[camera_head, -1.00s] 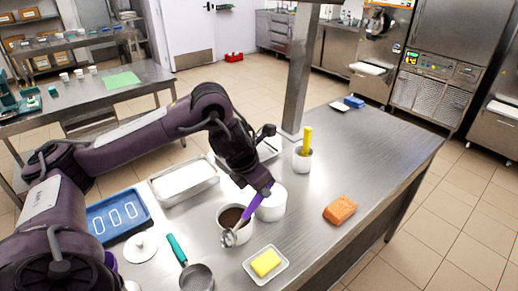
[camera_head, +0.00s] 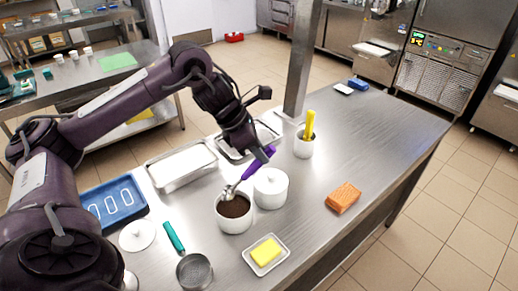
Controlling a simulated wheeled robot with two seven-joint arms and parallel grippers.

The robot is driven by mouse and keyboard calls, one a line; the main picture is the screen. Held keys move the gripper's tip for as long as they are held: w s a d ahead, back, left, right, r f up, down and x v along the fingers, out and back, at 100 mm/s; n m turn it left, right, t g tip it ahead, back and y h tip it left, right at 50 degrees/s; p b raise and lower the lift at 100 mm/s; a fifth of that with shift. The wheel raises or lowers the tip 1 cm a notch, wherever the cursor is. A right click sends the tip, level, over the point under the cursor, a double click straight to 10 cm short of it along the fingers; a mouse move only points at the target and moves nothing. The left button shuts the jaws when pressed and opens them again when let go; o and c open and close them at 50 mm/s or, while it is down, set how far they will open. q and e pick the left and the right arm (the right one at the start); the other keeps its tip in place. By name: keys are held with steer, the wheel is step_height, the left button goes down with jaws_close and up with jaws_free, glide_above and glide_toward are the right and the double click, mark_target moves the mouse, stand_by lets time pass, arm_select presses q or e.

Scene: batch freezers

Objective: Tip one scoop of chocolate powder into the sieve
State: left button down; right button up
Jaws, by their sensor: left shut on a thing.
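My left gripper (camera_head: 260,153) is shut on the purple handle of a scoop (camera_head: 250,170). The scoop's metal head is at the far rim of a white pot of dark brown chocolate powder (camera_head: 235,207); whether it holds powder is too small to tell. A round metal sieve (camera_head: 194,272) with a teal handle (camera_head: 174,237) lies on the steel table at the front, left of the butter dish. My right gripper is not in view.
A lidded white pot (camera_head: 270,188) stands right beside the powder pot. A white lid (camera_head: 138,235), blue tray (camera_head: 112,205), metal pan (camera_head: 181,163), butter dish (camera_head: 266,254), orange sponge (camera_head: 343,197) and a white cup with a yellow tool (camera_head: 304,145) surround it. The right of the table (camera_head: 390,135) is clear.

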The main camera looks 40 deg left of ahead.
mark_target(249, 168)
arm_select(q)
steer(key=shift+w+f+b, duration=0.1)
steer(key=shift+f+b, duration=0.35)
steer(key=shift+f, duration=0.35)
steer(key=f+b, duration=0.4)
steer(key=shift+s+a+f, duration=0.2)
steer(key=shift+s+f, duration=0.1)
steer(key=shift+f, duration=0.05)
steer(key=shift+s+a+b, duration=0.8)
steer(key=shift+a+b, duration=0.05)
steer(key=shift+s+r+p, duration=0.1)
steer(key=shift+r+p, duration=0.2)
steer(key=shift+p, duration=0.4)
steer(key=w+d+f+g+y+p, duration=0.1)
steer(key=w+d+g+y+p, duration=0.4)
steer(key=p, duration=1)
steer(key=shift+w+d+g+y, duration=0.4)
steer(key=shift+w+d+g, duration=0.1)
steer(key=shift+w+d, duration=0.1)
